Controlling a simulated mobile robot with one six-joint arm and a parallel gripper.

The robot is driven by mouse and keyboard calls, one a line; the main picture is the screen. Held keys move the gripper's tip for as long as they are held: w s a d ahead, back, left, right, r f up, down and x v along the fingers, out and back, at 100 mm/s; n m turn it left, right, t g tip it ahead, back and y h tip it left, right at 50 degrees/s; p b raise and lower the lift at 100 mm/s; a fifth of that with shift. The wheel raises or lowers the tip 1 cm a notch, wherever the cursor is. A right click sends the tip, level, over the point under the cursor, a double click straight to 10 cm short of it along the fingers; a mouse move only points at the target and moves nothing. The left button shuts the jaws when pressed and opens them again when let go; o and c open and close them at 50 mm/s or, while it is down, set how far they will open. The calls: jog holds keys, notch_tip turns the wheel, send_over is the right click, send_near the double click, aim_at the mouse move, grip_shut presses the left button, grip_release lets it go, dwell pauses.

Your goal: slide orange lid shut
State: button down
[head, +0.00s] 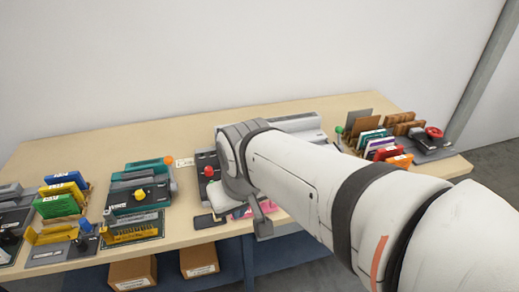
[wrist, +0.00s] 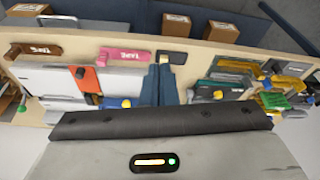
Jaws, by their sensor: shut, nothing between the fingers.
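The orange lid (wrist: 84,77) shows in the wrist view, left of my gripper, lying flat across a white and grey box (wrist: 50,80). How far the lid covers the box I cannot tell. In the head view my arm hides the lid. My gripper (wrist: 163,68) is shut and empty, its fingers together, to the right of the lid and apart from it. In the head view my gripper (head: 262,230) hangs at the table's front edge.
The table (head: 110,140) is crowded along its front. A pink tape block (wrist: 125,54) and a brown tape block (wrist: 33,50) lie by the edge in the wrist view. Coloured cards (head: 380,148) stand at the right. Boxes (head: 133,272) sit below. The back of the table is clear.

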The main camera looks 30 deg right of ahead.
jog(key=shift+s+a, duration=0.1)
jog(key=shift+a, duration=0.05)
jog(key=w+d+f+m+y+b, duration=0.2)
jog(key=d+f+m+y+b, duration=0.3)
jog(key=f+m, duration=0.35)
jog(key=w+d+f+m+y+b, duration=0.1)
jog(key=d+f+m+y+b, duration=0.25)
jog(key=f+m+b, duration=0.45)
jog(key=s+d+f+m+t+h+b, duration=0.1)
jog(key=d+f+m+t+h+b, duration=0.15)
jog(key=d+m+t, duration=0.7)
jog(key=s+d+f+m+t+h+b, duration=0.1)
jog(key=d+f+m+t+b, duration=0.35)
jog(key=d, duration=0.85)
jog(key=w+a, duration=0.1)
jog(key=w, duration=0.3)
jog(key=w+a+r+m, duration=0.1)
jog(key=w, duration=0.3)
jog(key=w+a+r+m+p, duration=0.1)
jog(key=w, duration=0.4)
jog(key=shift+w+a+m, duration=0.1)
jog(key=shift+a+m, duration=0.15)
jog(key=shift+a, duration=0.05)
